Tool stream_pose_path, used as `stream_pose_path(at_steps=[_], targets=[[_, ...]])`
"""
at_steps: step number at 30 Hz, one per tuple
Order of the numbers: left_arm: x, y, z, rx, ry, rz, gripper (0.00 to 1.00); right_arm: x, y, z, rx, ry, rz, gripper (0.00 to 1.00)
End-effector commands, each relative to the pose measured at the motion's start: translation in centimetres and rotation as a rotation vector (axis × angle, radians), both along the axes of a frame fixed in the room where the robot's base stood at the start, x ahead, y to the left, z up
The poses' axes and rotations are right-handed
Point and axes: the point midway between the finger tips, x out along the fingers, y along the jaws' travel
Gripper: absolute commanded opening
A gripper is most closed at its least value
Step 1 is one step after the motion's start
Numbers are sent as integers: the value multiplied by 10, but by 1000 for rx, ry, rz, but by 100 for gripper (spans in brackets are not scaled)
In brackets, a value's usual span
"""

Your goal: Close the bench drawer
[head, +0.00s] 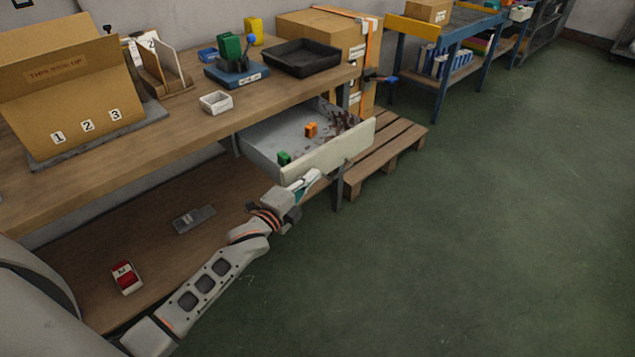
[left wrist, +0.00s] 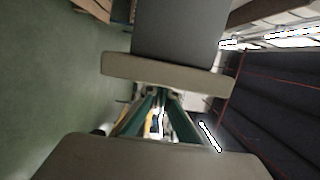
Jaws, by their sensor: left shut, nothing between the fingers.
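The bench drawer (head: 330,150) is pulled out from under the right end of the wooden bench (head: 170,108). It has a pale front panel and a grey inside holding a green block (head: 284,158), an orange block (head: 310,129) and dark brown pieces. My left gripper (head: 312,178) is shut and empty, at the lower left part of the drawer front. I cannot tell whether it touches the panel. In the left wrist view the closed fingers (left wrist: 155,115) point toward a pale panel that may be the drawer front. My right gripper is not in view.
On the bench stand a black tray (head: 301,58), a small white box (head: 215,102) and a cardboard board (head: 70,90). A lower shelf (head: 130,235) holds a red-and-white item (head: 126,277). A wooden pallet (head: 385,160) lies right of the drawer. The green floor is clear.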

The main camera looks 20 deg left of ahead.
Motion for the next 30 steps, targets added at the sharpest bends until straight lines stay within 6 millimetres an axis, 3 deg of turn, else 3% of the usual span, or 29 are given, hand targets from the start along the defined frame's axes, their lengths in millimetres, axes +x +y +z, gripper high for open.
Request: stream_pose_path(at_steps=[18,24,30], targets=[[62,154,-7,7,7,4,0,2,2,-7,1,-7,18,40],[77,189,-7,3,8,3,0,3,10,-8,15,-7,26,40],[86,211,-4,3,5,2,0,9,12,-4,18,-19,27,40]])
